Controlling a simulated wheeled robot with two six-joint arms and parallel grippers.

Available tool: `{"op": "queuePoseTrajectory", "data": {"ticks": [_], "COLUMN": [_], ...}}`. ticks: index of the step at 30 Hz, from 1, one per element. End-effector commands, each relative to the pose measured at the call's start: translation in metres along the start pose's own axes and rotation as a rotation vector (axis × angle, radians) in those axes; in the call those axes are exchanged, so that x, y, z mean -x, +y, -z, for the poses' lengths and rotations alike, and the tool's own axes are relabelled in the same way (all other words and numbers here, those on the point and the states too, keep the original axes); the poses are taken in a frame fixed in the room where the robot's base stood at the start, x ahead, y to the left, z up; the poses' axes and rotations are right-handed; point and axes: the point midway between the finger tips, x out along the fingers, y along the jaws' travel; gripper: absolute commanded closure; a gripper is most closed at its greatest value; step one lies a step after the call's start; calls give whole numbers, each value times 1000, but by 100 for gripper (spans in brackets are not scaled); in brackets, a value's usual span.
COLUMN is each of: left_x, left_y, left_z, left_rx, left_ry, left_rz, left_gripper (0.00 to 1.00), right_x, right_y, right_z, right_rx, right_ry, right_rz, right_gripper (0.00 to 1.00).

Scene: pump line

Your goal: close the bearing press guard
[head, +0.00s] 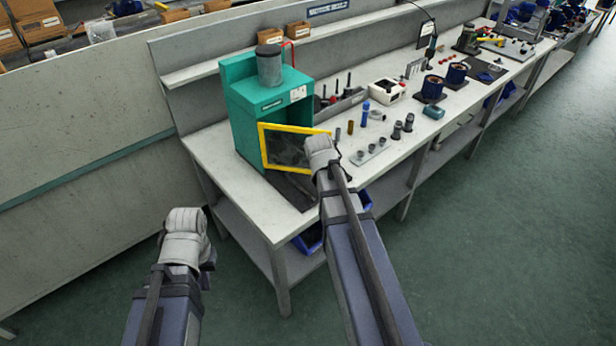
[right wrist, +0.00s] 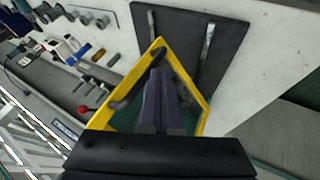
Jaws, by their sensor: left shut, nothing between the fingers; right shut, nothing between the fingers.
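The bearing press (head: 240,112) is a teal box with a grey cylinder on top, near the end of the bench. Its guard (head: 262,147), a yellow frame around a dark see-through panel, stands out in front of the press, ajar. My right gripper (right wrist: 158,78) is shut and empty, its dark fingers in front of the yellow guard frame (right wrist: 205,113) in the right wrist view. A dark bar on the guard lies beside the fingers; I cannot tell whether they touch. In the head view my right wrist hides the guard's right edge. My left gripper (head: 186,222) is shut, empty and apart from the bench.
A dark base plate (head: 291,188) lies under the guard. Small cylinders on a grey strip (head: 371,154), a blue bottle (head: 365,113) and a white box (head: 385,91) stand to the right on the bench. The floor in front is clear.

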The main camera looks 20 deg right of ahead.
Motion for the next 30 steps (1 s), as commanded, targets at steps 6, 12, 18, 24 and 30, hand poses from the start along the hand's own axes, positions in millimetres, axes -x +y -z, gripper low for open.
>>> {"op": "queuePoseTrajectory", "data": {"ticks": [6,12,18,24,30], "left_x": [0,0,0,0,0], "left_y": [0,0,0,0,0], "left_z": [0,0,0,0,0], "left_rx": [0,0,0,0,0], "left_ry": [0,0,0,0,0], "left_rz": [0,0,0,0,0], "left_gripper": [100,100,100,100,100], "right_x": [-32,-60,-85,-104,-118], "right_y": [41,70,91,101,107], "right_z": [19,42,69,94,113], "right_rx": [157,312,459,544,542], "right_ry": [85,165,243,285,283], "right_rz": [86,168,246,289,288], "right_gripper": [100,100,100,100,100]}}
